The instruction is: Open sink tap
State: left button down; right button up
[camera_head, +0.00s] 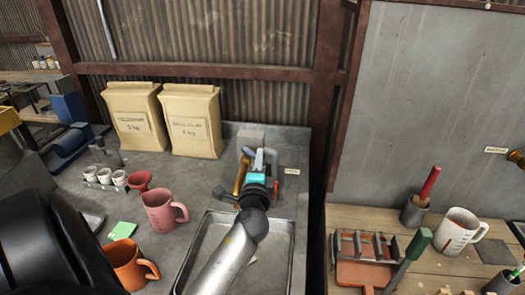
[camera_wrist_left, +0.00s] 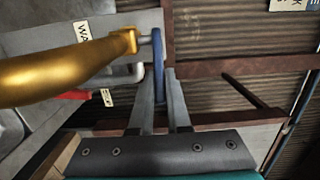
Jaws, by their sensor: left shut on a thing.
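The brass tap (camera_head: 241,174) stands at the back of the metal sink (camera_head: 289,250) in the head view. Its gold spout (camera_wrist_left: 60,72) fills the upper left of the left wrist view. A blue tap handle (camera_wrist_left: 158,58) sits at the end of the gold body, seen nearly edge-on. My left gripper (camera_head: 262,157) is at the tap, with its arm reaching over the sink. In the left wrist view its two fingers (camera_wrist_left: 162,100) are shut on the blue handle. The gripper hides much of the handle in the head view. My right gripper is not in view.
A pink mug (camera_head: 160,212) and an orange mug (camera_head: 127,264) stand left of the sink. Two paper bags (camera_head: 194,122) stand against the back wall. A red part (camera_head: 275,191) is just right of my gripper. A wooden bench (camera_head: 340,215) stands to the right.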

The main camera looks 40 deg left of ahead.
pick_arm(q)
jog(key=shift+s+a+r+m+t+h, duration=0.1)
jog(key=shift+s+m+t+h, duration=0.1)
jog(key=shift+m+t+h, duration=0.25)
jog(key=shift+p, duration=0.3)
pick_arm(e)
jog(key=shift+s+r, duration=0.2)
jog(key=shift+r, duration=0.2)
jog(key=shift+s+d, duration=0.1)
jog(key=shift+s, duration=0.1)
pick_arm(q)
jog(key=c, duration=0.9)
grip_release()
jog(key=shift+b+v, duration=1.55)
jog(key=shift+v, duration=6.15)
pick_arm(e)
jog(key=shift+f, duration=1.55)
pick_arm(q)
jog(key=shift+a, duration=0.15)
